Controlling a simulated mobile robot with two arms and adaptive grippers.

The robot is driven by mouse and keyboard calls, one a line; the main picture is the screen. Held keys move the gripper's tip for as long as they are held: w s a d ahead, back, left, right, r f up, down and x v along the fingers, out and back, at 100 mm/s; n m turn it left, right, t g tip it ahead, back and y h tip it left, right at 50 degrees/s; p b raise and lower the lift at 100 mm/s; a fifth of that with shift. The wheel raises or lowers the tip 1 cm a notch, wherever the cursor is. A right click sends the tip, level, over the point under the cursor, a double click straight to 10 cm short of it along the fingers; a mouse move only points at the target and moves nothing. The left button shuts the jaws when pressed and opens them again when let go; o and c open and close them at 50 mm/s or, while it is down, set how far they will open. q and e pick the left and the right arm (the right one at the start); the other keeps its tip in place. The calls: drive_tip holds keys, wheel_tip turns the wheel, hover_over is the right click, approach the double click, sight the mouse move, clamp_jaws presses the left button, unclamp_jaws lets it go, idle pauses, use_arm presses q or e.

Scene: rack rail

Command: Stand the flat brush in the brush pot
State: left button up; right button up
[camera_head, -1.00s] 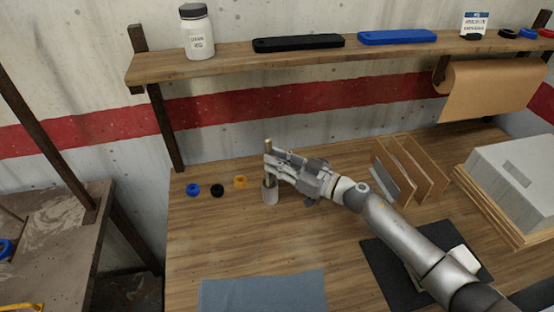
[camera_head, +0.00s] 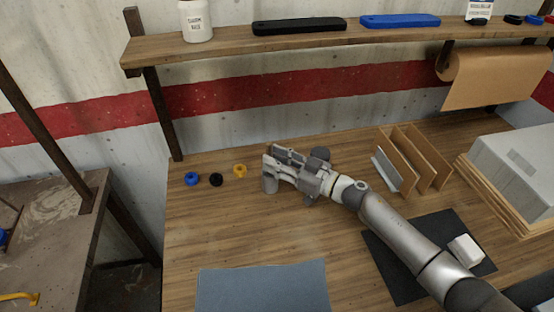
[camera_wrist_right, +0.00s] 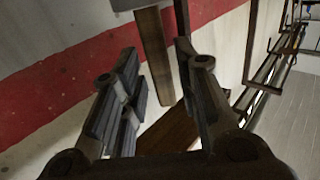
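The flat brush is hidden behind the gripper in the head view. In the right wrist view a brown strip (camera_wrist_right: 152,50), which looks like the brush handle, runs between my fingers from a pale grey piece at the top edge. I cannot tell whether that piece is the pot or the brush's ferrule. The right gripper also shows in the wrist view (camera_wrist_right: 160,85), its fingers apart with gaps beside the strip. My left gripper is out of view.
Blue, black and orange rings (camera_head: 216,180) lie left of the pot. A wooden divider rack (camera_head: 412,160) and a grey box (camera_head: 515,165) stand to the right. A blue-grey mat (camera_head: 262,287) lies in front. A shelf (camera_head: 230,46) runs above. The bench between pot and mat is clear.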

drive_tip(key=shift+o, duration=0.6)
drive_tip(key=v, duration=1.2)
